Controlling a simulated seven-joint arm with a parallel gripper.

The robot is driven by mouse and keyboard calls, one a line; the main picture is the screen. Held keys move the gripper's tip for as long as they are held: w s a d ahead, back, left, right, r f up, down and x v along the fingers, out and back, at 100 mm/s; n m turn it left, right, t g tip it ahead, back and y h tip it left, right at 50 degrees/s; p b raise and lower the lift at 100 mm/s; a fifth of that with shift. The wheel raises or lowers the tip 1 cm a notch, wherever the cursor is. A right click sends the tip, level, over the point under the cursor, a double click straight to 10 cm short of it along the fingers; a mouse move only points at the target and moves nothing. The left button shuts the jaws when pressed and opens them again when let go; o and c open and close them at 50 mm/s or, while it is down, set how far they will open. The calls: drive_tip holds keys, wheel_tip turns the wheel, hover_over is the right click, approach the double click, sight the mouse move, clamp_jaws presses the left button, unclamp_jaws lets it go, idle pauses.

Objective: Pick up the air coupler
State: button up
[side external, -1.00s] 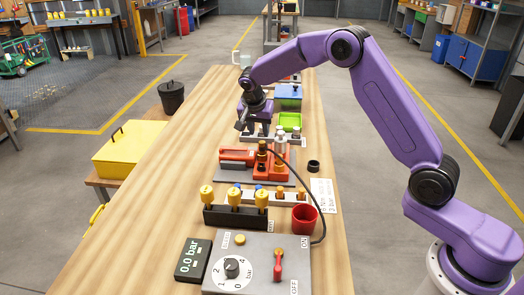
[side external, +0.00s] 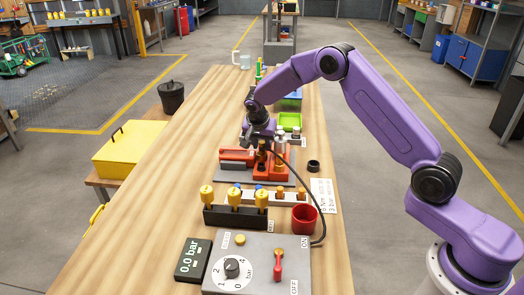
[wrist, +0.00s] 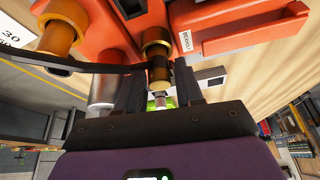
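The air coupler, a brass and dark brown cylinder (side external: 261,155) with a black hose, stands upright at the red fixture (side external: 275,168). In the wrist view the coupler (wrist: 158,68) shows between the two dark fingers of my gripper (wrist: 160,88). Small gaps seem to remain on both sides, so the fingers look open around it. In the side view my gripper (side external: 260,140) is low over the coupler's upper end and partly hides it. The hose (wrist: 90,67) crosses in front of the left finger in the wrist view.
A silver-topped post (side external: 280,150) stands close to the right of the coupler. The yellow-capped rack (side external: 235,215), red cup (side external: 304,219) and control panel (side external: 257,265) are nearer the camera. A green bin (side external: 289,121) is behind. The table's left side is clear.

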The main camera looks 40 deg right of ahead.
clamp_jaws()
drive_tip(key=shift+r, duration=0.2)
